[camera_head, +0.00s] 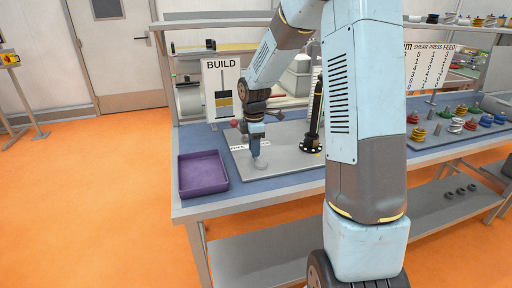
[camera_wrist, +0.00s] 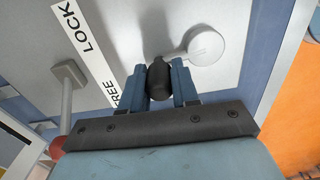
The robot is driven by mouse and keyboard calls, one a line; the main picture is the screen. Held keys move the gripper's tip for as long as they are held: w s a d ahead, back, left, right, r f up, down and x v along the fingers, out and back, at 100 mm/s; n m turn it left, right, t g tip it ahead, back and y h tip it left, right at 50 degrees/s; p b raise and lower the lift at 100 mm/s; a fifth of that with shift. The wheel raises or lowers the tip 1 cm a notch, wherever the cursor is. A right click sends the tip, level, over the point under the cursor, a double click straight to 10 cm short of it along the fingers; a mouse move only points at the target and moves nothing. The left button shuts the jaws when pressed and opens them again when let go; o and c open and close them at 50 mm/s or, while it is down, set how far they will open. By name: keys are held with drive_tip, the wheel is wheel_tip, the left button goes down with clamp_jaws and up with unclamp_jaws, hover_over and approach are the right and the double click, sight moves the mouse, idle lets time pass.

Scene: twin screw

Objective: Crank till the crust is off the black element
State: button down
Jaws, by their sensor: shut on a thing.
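My gripper (camera_head: 257,152) points down over the grey plate (camera_head: 282,168) on the bench. In the wrist view, its two blue fingers (camera_wrist: 160,88) are shut on a black knob (camera_wrist: 158,76), one finger on each side. Beside the knob is a light grey crank arm with a round end (camera_wrist: 206,45), partly hidden by the knob and a finger. The black element (camera_head: 317,110) stands upright on a round black flange at the plate's back right. Crust on it cannot be made out at this size.
The FREE/LOCK label (camera_wrist: 90,40) and a lever with a red knob (camera_wrist: 57,148) lie left of the fingers. A purple tray (camera_head: 203,174) sits left of the plate. A BUILD board (camera_head: 222,90) stands behind. Coloured parts (camera_head: 471,124) stand at right.

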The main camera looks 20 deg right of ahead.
drive_tip(key=c, duration=0.8)
unclamp_jaws()
drive_tip(key=shift+c, duration=0.2)
wheel_tip(320, 180, up, 14)
drive_tip(key=shift+f, duration=0.15)
drive_tip(key=shift+w, duration=0.1)
